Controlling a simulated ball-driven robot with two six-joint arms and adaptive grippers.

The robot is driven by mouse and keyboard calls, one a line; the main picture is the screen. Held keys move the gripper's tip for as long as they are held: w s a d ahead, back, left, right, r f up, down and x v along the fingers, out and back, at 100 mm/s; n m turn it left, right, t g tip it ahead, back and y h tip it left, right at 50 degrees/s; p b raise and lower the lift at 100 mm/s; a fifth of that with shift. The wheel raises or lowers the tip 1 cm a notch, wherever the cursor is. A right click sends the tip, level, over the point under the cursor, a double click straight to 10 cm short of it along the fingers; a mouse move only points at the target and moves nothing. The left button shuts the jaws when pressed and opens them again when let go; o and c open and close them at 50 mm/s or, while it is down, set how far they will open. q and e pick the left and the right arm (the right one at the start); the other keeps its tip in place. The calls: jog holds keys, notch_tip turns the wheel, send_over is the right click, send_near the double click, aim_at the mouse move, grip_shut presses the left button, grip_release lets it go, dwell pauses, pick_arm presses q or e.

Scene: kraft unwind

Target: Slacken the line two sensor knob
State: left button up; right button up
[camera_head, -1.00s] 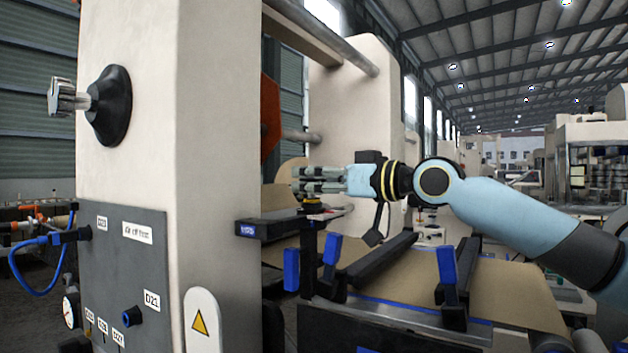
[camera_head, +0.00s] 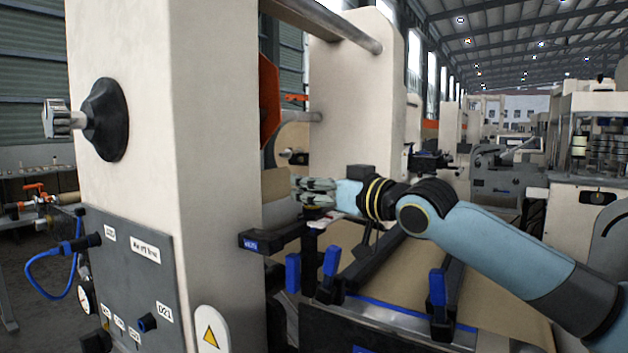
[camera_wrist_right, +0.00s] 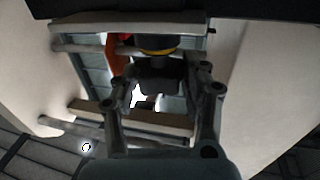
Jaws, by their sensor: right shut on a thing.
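My right gripper (camera_head: 300,192) reaches in from the right above the sensor bracket, beside the big cream machine frame. It is shut on the sensor knob, which the fingers mostly hide in the head view. In the right wrist view a dark round part with a yellow ring (camera_wrist_right: 156,52) sits just beyond the fingers of my right gripper (camera_wrist_right: 155,85). The black bracket arm (camera_head: 268,236) with a small blue label sticks out below the fingers. My left gripper is not in view.
The cream frame (camera_head: 220,130) stands close left of the gripper, with a metal knob on a black flange (camera_head: 105,120) and a grey panel (camera_head: 145,270). Blue clamp handles (camera_head: 330,262) and black rails stand over the brown web (camera_head: 395,285) below.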

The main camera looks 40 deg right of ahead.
jog(key=shift+r, duration=0.1)
jog(key=o, duration=1.2)
notch_tip(320, 180, up, 10)
